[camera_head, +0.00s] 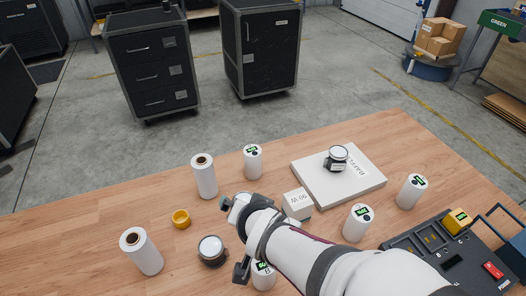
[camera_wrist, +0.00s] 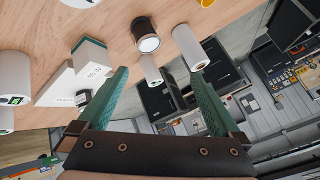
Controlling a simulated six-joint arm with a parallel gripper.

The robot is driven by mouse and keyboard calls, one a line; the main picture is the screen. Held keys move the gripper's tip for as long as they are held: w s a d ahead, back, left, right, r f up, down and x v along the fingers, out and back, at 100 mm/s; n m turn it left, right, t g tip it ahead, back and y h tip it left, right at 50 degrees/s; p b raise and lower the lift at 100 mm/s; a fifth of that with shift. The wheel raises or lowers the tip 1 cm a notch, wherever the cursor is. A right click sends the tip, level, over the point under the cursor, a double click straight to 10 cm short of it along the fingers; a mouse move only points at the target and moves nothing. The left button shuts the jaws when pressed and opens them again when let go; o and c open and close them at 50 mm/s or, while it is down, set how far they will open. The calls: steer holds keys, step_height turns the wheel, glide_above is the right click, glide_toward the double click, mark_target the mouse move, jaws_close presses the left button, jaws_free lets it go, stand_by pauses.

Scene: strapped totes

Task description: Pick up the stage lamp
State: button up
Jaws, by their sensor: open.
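Two dark, round lamps with pale glass faces are in view, and I cannot tell which is the stage lamp. One lamp (camera_head: 212,250) stands on the wooden table just left of my gripper; the lamp (camera_wrist: 146,35) in the wrist view appears to be this one, beyond the fingertips. The other lamp (camera_head: 337,158) sits on a white slab marked BAFFLE (camera_head: 350,182). My gripper (camera_head: 234,238) is open above the table, its two green fingers spread in the wrist view (camera_wrist: 158,73), with nothing between them.
A white box marked 90 W (camera_head: 298,204) stands right of my gripper. White rolls (camera_head: 204,176) (camera_head: 141,251), labelled white cylinders (camera_head: 253,161) (camera_head: 358,222) (camera_head: 411,190) and a yellow ring-like cup (camera_head: 181,218) stand around. A dark control panel (camera_head: 452,262) lies at right. The table's far left is clear.

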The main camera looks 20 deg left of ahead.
steer(key=n, duration=0.2)
glide_above(209, 259)
steer(key=w+d, duration=0.3)
step_height(209, 259, down, 6)
steer(key=f, duration=0.1)
steer(key=s+f, duration=0.1)
steer(key=f, duration=0.1)
steer(key=s+a+f+n+t+h, duration=0.1)
steer(key=s+f, duration=0.1)
steer(key=s+a+f+n+h, duration=0.1)
steer(key=s+f, duration=0.1)
steer(key=f, duration=0.1)
steer(key=shift+f+t, duration=0.1)
steer(key=shift+t, duration=0.3)
steer(key=x, duration=0.7)
steer(key=shift+w+a+f, duration=0.15)
steer(key=shift+w, duration=0.1)
jaws_close()
